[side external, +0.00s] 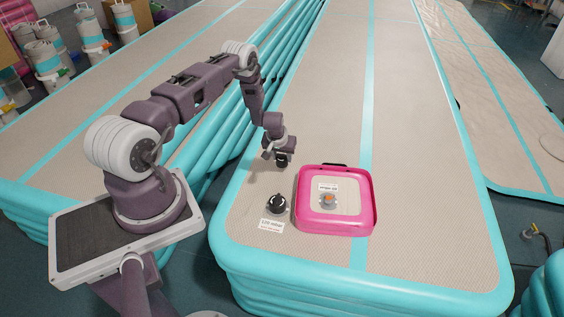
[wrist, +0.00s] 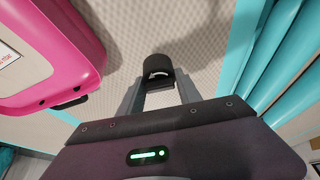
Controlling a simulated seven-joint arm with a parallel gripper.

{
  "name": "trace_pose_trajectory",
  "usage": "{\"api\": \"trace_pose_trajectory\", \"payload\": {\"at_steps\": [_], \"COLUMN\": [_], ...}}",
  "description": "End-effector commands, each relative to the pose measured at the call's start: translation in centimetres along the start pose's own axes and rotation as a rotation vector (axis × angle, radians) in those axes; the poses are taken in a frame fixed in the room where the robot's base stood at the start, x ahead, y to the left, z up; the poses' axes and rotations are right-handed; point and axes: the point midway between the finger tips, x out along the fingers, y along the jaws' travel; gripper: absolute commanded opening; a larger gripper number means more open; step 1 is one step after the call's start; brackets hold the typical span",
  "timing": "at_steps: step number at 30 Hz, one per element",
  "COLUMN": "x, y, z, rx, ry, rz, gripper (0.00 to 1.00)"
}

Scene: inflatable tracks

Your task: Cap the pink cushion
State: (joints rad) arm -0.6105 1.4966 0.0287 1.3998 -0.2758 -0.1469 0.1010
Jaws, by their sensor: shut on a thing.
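The pink cushion (side external: 366,205) lies on the beige track, with a grey and orange valve (side external: 328,200) at its middle and a small white label above the valve. Part of the cushion (wrist: 62,50) shows at the upper left of the wrist view. My gripper (side external: 281,156) is up and left of the cushion, seemingly above the track. In the wrist view my gripper (wrist: 158,90) is shut on a small black cap (wrist: 159,68), held between the fingertips. The cap's lower side is hidden.
A black round gauge-like piece (side external: 277,204) stands left of the cushion, with a white label card (side external: 271,226) in front. Teal tubes (side external: 219,230) edge the track. The track behind and right of the cushion is clear.

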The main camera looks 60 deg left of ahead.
Motion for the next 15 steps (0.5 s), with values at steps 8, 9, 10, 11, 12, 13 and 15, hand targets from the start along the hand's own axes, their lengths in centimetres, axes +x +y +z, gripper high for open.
{"api": "trace_pose_trajectory", "payload": {"at_steps": [8,9,10,11,12,13,15], "x": [-5.9,-6.3,-6.5,-6.6,-6.7,-6.8,-6.9], "y": [0.1,0.2,0.5,0.9,1.5,2.1,3.7], "z": [-2.5,-2.5,-2.5,-2.4,-2.2,-2.0,-1.3], "rx": [0.006,0.021,0.043,0.076,0.137,0.196,0.359], "ry": [0.001,0.000,-0.001,-0.001,-0.001,-0.001,-0.001], "rz": [0.003,0.010,0.019,0.035,0.061,0.086,0.156], "gripper": [0.00,0.00,0.00,0.00,0.00,0.00,0.00]}}
